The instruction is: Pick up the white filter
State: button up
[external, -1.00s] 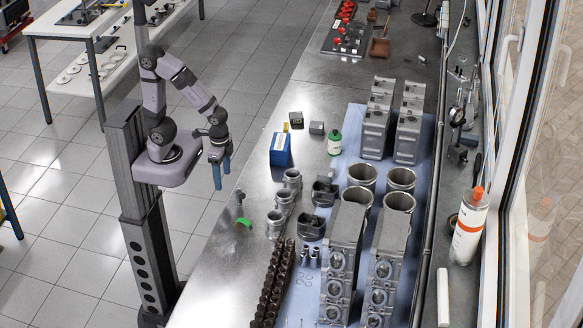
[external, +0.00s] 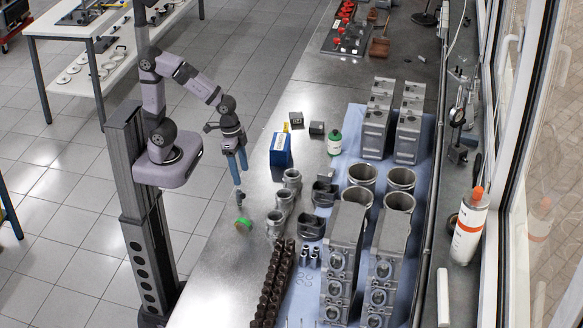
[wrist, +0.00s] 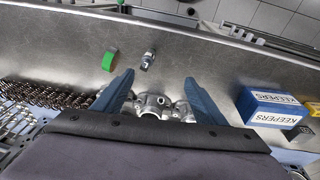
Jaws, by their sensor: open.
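I cannot make out a thing that is clearly a white filter. The most filter-like white thing is a white cylinder with an orange band and orange tip (external: 470,226), upright on the window-side ledge at the right of the external view; it looks more like a cartridge. My gripper (external: 238,180) has two blue fingers, points down and is over the near edge of the bench. In the wrist view my gripper (wrist: 159,77) is open with nothing between its fingers. A small metal fitting (wrist: 148,60) and a green ring (wrist: 109,61) lie ahead of the fingertips.
A blue KEEPERS box (external: 281,149) and a green-labelled bottle (external: 335,143) stand on the bench. Cylinder liners (external: 361,176), engine blocks (external: 343,255) and camshafts (external: 272,285) crowd its right and front. White rings (external: 75,69) lie on the side table's lower shelf. The bench's far middle is clear.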

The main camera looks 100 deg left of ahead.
jog(key=w+a+n+t+b, duration=0.1)
jog(key=w+a+t, duration=0.15)
jog(key=w, duration=0.55)
jog(key=w+a+n+t+b, duration=0.1)
jog(key=w+t, duration=0.2)
jog(key=w, duration=0.6)
jog(key=n+y+b, duration=0.2)
jog(key=n+y, duration=0.7)
jog(key=y, duration=0.3)
send_over(329, 139)
jog(key=f, duration=0.1)
jog(key=shift+g, duration=0.25)
jog(key=f, duration=0.4)
jog(key=shift+d+f, duration=0.1)
jog(key=shift+d, duration=0.15)
jog(key=shift+f, duration=0.4)
jog(key=shift+w+a, duration=0.1)
jog(key=shift+a, duration=0.05)
jog(key=shift+p+x, duration=0.35)
jog(key=shift+x, duration=0.6)
